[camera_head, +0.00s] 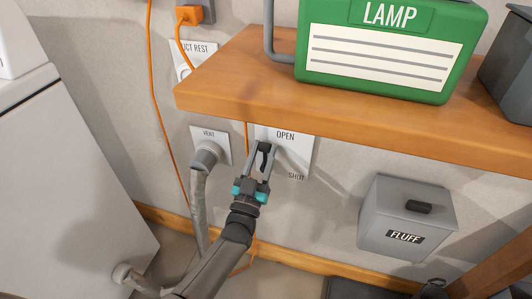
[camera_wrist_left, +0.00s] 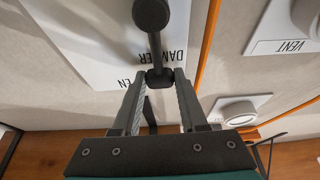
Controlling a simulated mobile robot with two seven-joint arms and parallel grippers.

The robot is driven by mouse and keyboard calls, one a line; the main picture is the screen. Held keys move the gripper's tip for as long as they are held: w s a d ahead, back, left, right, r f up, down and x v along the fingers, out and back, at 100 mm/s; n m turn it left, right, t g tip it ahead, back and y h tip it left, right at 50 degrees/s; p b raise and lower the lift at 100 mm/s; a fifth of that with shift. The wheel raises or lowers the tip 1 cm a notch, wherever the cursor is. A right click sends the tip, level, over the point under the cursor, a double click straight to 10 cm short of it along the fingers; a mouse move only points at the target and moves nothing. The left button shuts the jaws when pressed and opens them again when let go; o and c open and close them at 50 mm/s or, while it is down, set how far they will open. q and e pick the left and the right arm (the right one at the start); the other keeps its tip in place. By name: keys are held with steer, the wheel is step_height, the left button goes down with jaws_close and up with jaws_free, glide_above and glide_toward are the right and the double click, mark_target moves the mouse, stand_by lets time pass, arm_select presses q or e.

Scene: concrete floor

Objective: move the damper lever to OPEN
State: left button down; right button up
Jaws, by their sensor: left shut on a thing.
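The white damper plate (camera_head: 300,150) is on the wall under the wooden shelf, with OPEN at its top and SHUT at its lower right. The dark damper lever (camera_head: 264,147) stands close to the left of the word OPEN. In the left wrist view, which is upside down, the lever (camera_wrist_left: 155,48) runs from a round dark end to a blocky tip beside the partly covered OPEN lettering. My left gripper (camera_head: 262,153) is shut on this tip, which sits between its fingertips (camera_wrist_left: 160,80). The fingers hide part of the lever in the head view.
A vent plate (camera_head: 224,144) with a grey hose (camera_head: 198,195) is close left of my gripper. Orange cords (camera_head: 160,100) hang nearby. The shelf (camera_head: 350,125) overhangs, bearing a green LAMP box (camera_head: 460,50). A grey FLUFF bin (camera_head: 385,205) is on the right.

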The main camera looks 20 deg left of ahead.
arm_select(q)
steer(key=shift+f, duration=0.1)
stand_by(0.3)
steer(key=shift+c, duration=2.2)
jaws_free()
arm_select(e)
steer(key=shift+a, duration=0.1)
arm_select(q)
steer(key=shift+s, duration=0.2)
steer(key=p+v, duration=0.2)
steer(key=v, duration=1.3)
arm_select(e)
steer(key=shift+g, duration=0.5)
steer(key=f, duration=0.4)
steer(key=shift+d+f, duration=0.2)
steer(key=shift+f, duration=0.2)
arm_select(q)
steer(key=shift+w, duration=0.1)
